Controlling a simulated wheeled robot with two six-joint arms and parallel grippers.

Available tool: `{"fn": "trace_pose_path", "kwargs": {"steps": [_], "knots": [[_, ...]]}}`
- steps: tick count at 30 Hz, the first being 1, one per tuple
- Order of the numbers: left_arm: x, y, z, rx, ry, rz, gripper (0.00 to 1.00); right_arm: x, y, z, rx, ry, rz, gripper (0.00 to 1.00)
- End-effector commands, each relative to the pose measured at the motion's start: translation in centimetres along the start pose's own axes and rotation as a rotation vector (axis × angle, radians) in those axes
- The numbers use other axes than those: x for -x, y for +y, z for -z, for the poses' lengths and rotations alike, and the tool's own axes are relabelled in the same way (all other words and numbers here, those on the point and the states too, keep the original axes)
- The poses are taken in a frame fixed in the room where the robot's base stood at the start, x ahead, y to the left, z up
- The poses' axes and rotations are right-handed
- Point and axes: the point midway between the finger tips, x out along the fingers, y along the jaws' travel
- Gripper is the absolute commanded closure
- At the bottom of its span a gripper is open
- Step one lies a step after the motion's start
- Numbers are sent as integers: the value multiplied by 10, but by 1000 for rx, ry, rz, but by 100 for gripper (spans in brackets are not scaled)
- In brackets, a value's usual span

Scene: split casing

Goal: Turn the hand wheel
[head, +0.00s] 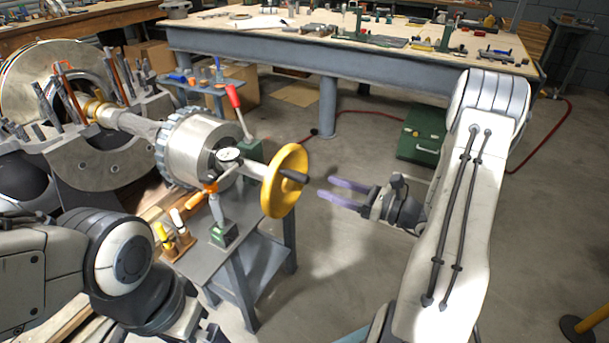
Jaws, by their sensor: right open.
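The yellow hand wheel (272,187) stands upright at the right end of the shaft of the split casing (93,170). A dark handle (294,176) sticks out from the wheel toward the right. My right gripper (331,192) is open and empty, with its two purple fingers pointing left at the wheel. A small gap shows between the fingertips and the handle. My left arm comes in at the lower left, and its gripper (209,330) is partly cut off at the bottom edge, so its jaws cannot be made out.
A dial gauge (229,156) on a green-based stand is beside the shaft, and a red-handled lever (236,105) stands behind it. A grey stand (250,262) is below the wheel. A long workbench (270,42) with tools is at the back. A green box (421,132) sits on the floor.

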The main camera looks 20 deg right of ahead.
Motion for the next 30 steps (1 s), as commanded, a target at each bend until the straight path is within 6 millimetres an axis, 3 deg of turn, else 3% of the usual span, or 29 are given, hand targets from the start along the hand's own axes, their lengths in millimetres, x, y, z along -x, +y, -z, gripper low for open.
{"fn": "trace_pose_path", "kwargs": {"steps": [9,15,28,30], "knots": [[-4,0,0,0,0,0,0,-58,2,1,6,0,-6,37],[-4,0,0,0,0,0,0,-86,1,1,5,0,-3,37],[-4,0,0,0,0,0,0,-96,0,1,5,0,0,37],[-4,0,0,0,0,0,0,-96,0,1,5,0,0,64]]}}
